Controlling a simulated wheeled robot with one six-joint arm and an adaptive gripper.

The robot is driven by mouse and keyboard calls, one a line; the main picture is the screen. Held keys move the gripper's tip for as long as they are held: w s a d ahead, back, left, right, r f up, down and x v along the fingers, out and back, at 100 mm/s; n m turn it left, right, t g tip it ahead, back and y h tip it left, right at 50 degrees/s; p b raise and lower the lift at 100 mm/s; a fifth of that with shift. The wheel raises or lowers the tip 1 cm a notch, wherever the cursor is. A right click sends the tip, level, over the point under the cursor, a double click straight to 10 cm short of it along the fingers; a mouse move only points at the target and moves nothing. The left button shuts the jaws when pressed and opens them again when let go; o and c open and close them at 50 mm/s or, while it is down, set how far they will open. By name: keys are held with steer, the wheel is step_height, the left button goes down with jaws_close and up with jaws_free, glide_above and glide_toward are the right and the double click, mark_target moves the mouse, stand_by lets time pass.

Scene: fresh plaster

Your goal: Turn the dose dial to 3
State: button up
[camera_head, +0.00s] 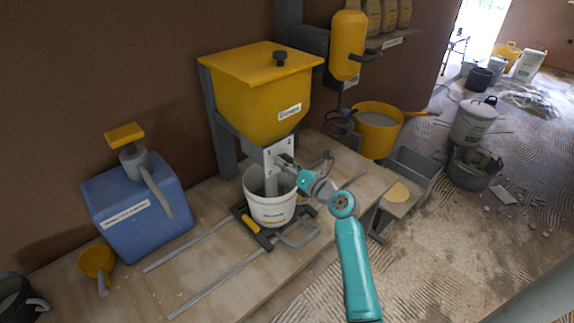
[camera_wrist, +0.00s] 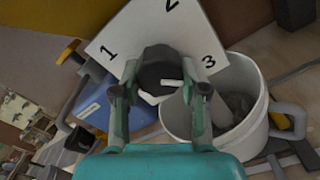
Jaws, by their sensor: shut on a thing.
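The dose dial is a dark round knob (camera_wrist: 160,72) on a white plate (camera_wrist: 135,28) marked 1, 2 and 3. In the wrist view, 1 is left of the knob, 2 above and 3 to the right. My gripper (camera_wrist: 160,92) has one finger on each side of the knob and is shut on it. A short white mark on the knob lies toward the right, roughly on the side of the 3; its exact alignment is unclear. In the head view the plate (camera_head: 270,158) sits below the yellow hopper (camera_head: 255,105), and my gripper (camera_head: 287,163) covers the knob.
A white bucket (camera_head: 271,209) stands under the hopper, close to my gripper; it also shows in the wrist view (camera_wrist: 247,80). A blue container (camera_head: 130,225) and a yellow scoop (camera_head: 97,260) are at left. A yellow tub (camera_head: 377,140) stands behind at right.

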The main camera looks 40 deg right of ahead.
steer(key=shift+f, duration=0.15)
steer(key=o, duration=1.1)
steer(key=shift+o, duration=0.2)
steer(key=s, duration=1.2)
steer(key=shift+d, duration=0.2)
